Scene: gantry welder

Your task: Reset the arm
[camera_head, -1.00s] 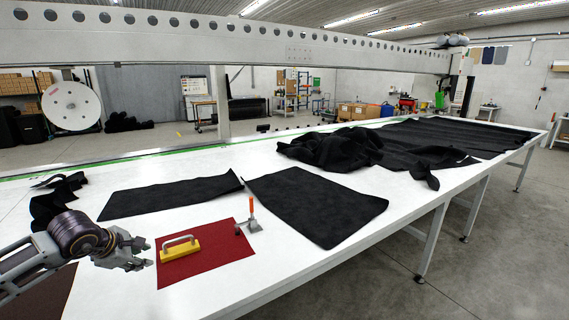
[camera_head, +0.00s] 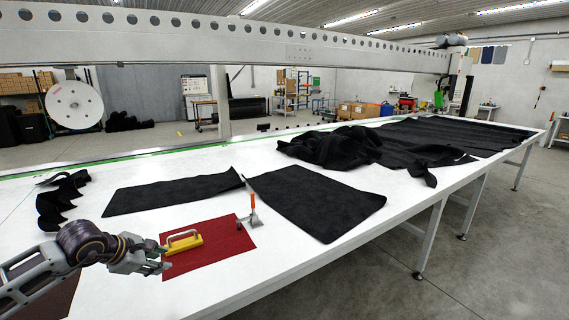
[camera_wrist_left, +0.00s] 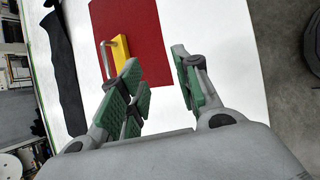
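My left gripper (camera_head: 160,262) comes in from the left in the head view, above the white table beside the left edge of the red mat (camera_head: 222,254). In the left wrist view its green-padded fingers (camera_wrist_left: 160,85) are spread apart with nothing between them. A yellow block with a metal handle (camera_head: 184,242) rests on the mat, just beyond the fingertips and apart from them. It also shows in the left wrist view (camera_wrist_left: 121,50), partly behind a finger. My right gripper is in neither view.
A tool with an orange handle (camera_head: 253,203) stands at the mat's right edge. Dark fabric sheets (camera_head: 315,203) and a crumpled dark pile (camera_head: 330,150) lie on the white table (camera_head: 330,272). A perforated gantry beam (camera_head: 250,40) spans the back.

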